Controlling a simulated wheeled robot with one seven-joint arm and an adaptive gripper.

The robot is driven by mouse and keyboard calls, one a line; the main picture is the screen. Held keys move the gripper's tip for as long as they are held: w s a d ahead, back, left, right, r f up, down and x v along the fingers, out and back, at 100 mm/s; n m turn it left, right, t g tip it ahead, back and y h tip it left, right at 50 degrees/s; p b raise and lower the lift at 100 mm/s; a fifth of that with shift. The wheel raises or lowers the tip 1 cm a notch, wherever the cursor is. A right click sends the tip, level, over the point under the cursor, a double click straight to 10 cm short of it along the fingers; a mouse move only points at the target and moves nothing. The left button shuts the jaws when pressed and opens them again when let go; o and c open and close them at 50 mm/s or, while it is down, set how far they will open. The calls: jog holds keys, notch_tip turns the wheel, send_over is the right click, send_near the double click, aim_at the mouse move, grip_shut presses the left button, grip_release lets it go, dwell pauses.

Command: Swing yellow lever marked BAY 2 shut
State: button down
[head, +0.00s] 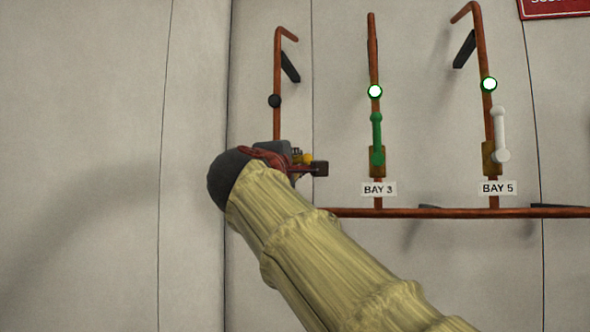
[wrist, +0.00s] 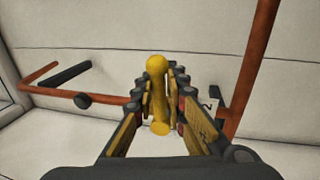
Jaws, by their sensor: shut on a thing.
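The yellow lever (wrist: 158,88) stands between the fingers of my gripper (wrist: 160,92) in the wrist view, its round knob at the top. My gripper is shut on it. The lever lies roughly crosswise to its copper pipe (wrist: 50,92). In the head view my gripper (head: 308,166) is at the left pipe (head: 277,70), and only a small bit of the yellow lever (head: 306,158) shows. A label (wrist: 209,104) with a "2" is partly hidden behind the right finger. The valve body is hidden by the gripper.
To the right are a green lever (head: 377,138) over the BAY 3 label (head: 378,189) and a white lever (head: 501,134) over the BAY 5 label (head: 496,188). A horizontal copper pipe (head: 450,212) runs below. A dark knob (head: 274,101) is on the left pipe. The left wall is bare.

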jog(key=shift+f+m, duration=0.35)
jog(key=shift+m, duration=0.05)
jog(key=c, duration=1.9)
grip_release()
jog(key=shift+r, duration=0.15)
jog(key=shift+s, duration=0.1)
jog(key=v, duration=1.2)
